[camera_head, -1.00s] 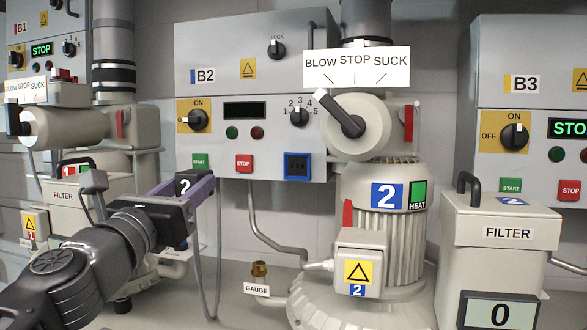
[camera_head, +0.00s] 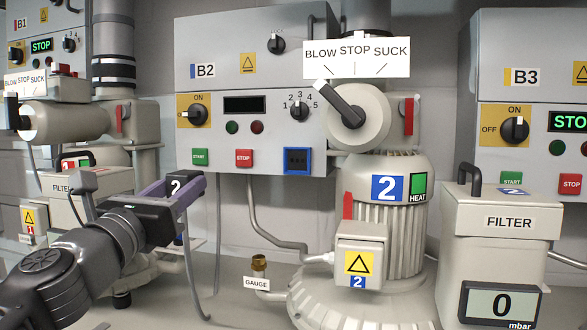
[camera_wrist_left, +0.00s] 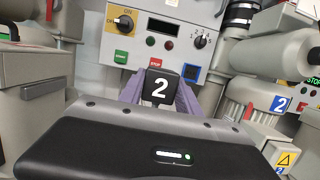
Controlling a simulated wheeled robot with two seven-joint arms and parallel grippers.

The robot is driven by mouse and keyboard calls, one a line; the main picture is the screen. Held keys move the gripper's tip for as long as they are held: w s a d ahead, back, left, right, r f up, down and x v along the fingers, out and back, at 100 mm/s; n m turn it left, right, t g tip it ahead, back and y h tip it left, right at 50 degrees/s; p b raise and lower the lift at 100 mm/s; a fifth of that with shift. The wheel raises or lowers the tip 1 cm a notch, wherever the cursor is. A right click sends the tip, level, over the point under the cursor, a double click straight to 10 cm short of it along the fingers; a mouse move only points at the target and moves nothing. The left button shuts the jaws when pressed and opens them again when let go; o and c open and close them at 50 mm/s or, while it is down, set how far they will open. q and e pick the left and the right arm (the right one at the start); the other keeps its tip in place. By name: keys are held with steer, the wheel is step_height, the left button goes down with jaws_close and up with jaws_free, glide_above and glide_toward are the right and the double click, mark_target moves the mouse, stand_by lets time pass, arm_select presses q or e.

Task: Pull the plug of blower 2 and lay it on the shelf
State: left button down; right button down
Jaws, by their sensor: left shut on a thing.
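The black plug (camera_head: 177,184) with a white 2 on it is between the purple fingers of my left gripper (camera_head: 180,190), which is shut on it. It is clear of the panel, left of and below the blue socket (camera_head: 297,160) of blower 2. That socket is empty. The plug (camera_wrist_left: 159,87) also shows in the left wrist view, between the fingers (camera_wrist_left: 160,95). A grey cord (camera_head: 190,270) hangs below the gripper. I cannot clearly make out the shelf; my arm hides part of the area behind it. My right gripper is not in view.
The B2 panel (camera_head: 215,100) stands behind, with knobs and buttons. Blower 2 (camera_head: 395,235), its selector lever (camera_head: 345,104) and the gauge fitting (camera_head: 260,265) are to the right. A filter box (camera_head: 500,222) stands at far right. Blower 1 equipment (camera_head: 70,120) crowds the left.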

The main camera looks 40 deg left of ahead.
arm_select(q)
step_height(320, 180, down, 27)
steer(key=b, duration=2.4)
steer(key=shift+b, duration=0.4)
steer(key=shift+f+b, duration=1.9)
steer(key=shift+f, duration=0.05)
stand_by(1.2)
steer(key=c, duration=0.8)
jaws_free()
steer(key=shift+o, duration=0.2)
steer(key=shift+s, duration=0.1)
